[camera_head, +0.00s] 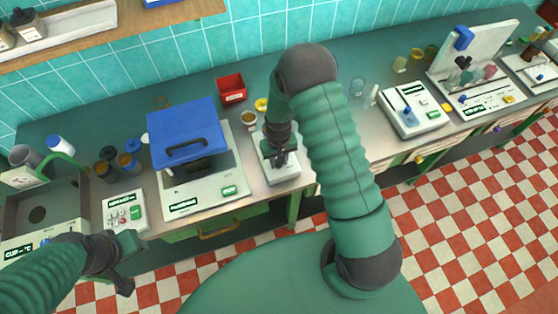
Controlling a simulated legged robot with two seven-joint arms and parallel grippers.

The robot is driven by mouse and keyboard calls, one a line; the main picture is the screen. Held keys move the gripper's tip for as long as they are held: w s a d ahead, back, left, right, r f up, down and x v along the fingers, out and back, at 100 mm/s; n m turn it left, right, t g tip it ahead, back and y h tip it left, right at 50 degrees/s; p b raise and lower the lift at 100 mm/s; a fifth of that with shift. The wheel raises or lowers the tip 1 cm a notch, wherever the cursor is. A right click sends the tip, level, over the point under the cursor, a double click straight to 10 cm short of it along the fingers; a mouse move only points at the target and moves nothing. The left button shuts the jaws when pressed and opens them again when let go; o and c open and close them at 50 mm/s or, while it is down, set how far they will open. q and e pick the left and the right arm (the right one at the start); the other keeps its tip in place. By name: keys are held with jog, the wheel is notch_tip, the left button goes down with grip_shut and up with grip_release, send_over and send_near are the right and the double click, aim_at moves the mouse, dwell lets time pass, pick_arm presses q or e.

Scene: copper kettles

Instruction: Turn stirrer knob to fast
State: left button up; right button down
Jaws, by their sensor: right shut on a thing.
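My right gripper (281,158) points down over a small white-topped device (287,177), which I take to be the stirrer, on the bench in the middle. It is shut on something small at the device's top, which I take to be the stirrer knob. The gripper hides the knob, so its setting cannot be read. My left gripper (128,264) is at the lower left, in front of the bench edge, with its fingers apart and empty.
A red bin (231,89) and small cups are behind. A white box with a blue knob (413,114) stands to the right. My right arm covers part of the bench.

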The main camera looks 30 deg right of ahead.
jog(key=shift+w+d+r, duration=0.1)
jog(key=shift+w+r, duration=0.1)
jog(key=shift+w, duration=0.2)
jog(key=c, duration=1.4)
grip_release()
jog(key=shift+c, duration=0.2)
jog(key=o, duration=0.4)
jog(key=shift+s+f, duration=0.1)
jog(key=shift+f, duration=0.05)
jog(key=shift+c, duration=0.2)
notch_tip(320, 180, up, 17)
jog(key=b, duration=0.2)
jog(key=shift+f+b, duration=0.15)
jog(key=shift+b, duration=0.2)
